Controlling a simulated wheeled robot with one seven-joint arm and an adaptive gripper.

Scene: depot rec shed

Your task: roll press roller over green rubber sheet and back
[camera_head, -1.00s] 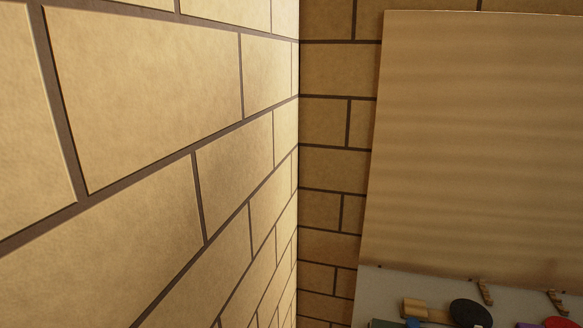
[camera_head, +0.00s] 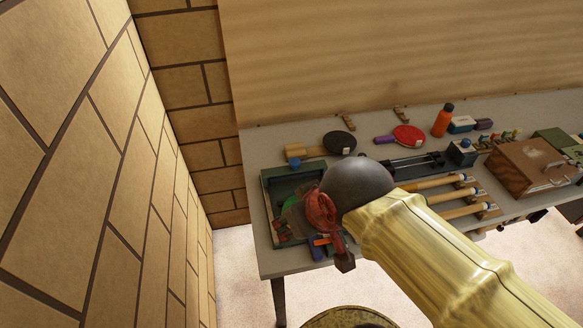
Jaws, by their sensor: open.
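My gripper (camera_head: 318,232) shows as reddish and dark parts past the dark round joint of my arm, over the table's front left. Its jaws are open, but their tips are hard to make out against the things behind. A dark green, tray-like thing (camera_head: 268,184) lies at the table's left end, partly hidden by my gripper. I cannot tell whether the green rubber sheet is in or under it. I cannot pick out the press roller for sure. Several pale wooden cylinders (camera_head: 438,183) lie right of my arm's joint.
The grey table (camera_head: 259,150) stands against a board, with a brick wall at left. On it are a black bat (camera_head: 340,143), a red bat (camera_head: 408,136), a blue ball (camera_head: 295,164), an orange bottle (camera_head: 443,120) and a brown case (camera_head: 528,165). My arm hides the table's front middle.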

